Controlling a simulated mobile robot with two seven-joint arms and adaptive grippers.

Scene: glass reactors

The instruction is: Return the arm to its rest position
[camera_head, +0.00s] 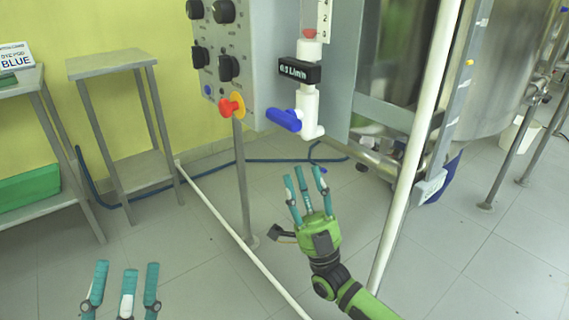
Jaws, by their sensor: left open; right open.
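My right gripper (308,190) is in the middle of the head view, on a green arm that comes in from the lower right. Its teal fingers are spread and empty, pointing up. It is below the white valve (308,95) with the blue handle (284,120), apart from it in the picture. My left gripper (125,285) shows at the lower left edge. Its teal fingers are apart with nothing between them. The rest of the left arm is out of the frame.
A grey control panel (262,62) with black knobs and a red emergency button (231,106) stands on a post. A white pipe (418,140) runs beside my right arm. A steel vessel (500,70) is at the right. Metal tables (112,62) stand at the left.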

